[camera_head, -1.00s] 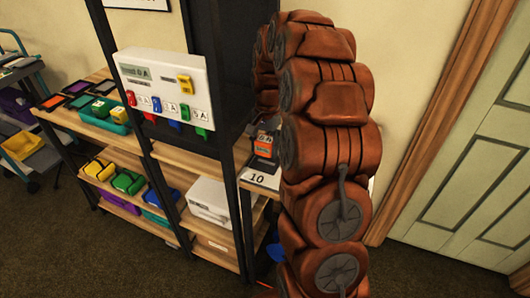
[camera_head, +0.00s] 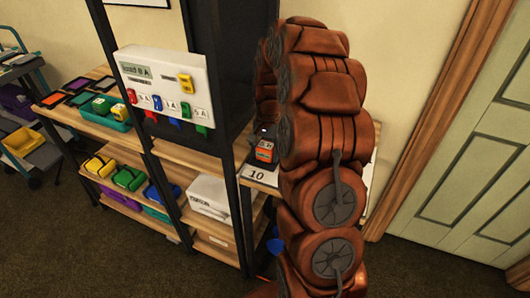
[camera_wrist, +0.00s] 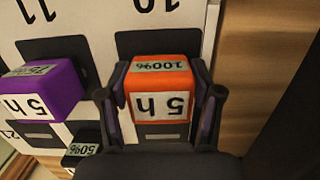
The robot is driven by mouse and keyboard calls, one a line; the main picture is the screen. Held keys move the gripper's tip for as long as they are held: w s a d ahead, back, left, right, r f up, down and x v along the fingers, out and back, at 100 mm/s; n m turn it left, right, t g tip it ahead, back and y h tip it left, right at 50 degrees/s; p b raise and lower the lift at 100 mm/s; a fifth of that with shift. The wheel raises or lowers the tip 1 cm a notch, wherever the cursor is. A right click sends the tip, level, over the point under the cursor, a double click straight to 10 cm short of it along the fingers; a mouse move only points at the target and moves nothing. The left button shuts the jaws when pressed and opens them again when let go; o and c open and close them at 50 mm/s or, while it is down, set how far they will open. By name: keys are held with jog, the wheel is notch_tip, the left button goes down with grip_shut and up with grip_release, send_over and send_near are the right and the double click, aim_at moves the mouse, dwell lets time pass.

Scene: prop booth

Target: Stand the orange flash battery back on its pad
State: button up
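The orange flash battery (camera_wrist: 161,92), labelled 5 h and 100%, is between the fingers of my gripper (camera_wrist: 160,90) in the wrist view. The fingers are shut on its two sides, and it looks upright. Behind it is a dark pad (camera_wrist: 155,42) under the number 10, seen upside down. The battery overlaps this pad; whether its base touches is hidden. In the head view the orange battery (camera_head: 264,151) is just behind the 10 label (camera_head: 256,174), with my arm covering much of the right side.
A purple battery (camera_wrist: 54,88) stands left of the orange one, on a neighbouring dark pad. A black 50% battery (camera_wrist: 82,148) is close by at lower left. A dark shelf post (camera_head: 245,205) rises beside the board. A white panel (camera_head: 164,85) with coloured plugs stands further left.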

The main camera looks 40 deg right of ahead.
aim_at(267, 143)
jog(key=shift+o, duration=1.1)
jog(key=shift+r, duration=0.25)
jog(key=r+b, duration=0.1)
jog(key=r, duration=0.3)
jog(key=r+b, duration=0.1)
jog(key=r, duration=0.2)
jog(key=d+r+b, duration=0.1)
jog(key=r, duration=0.3)
jog(key=shift+w+d+r, duration=0.1)
jog(key=shift+w+r, duration=0.25)
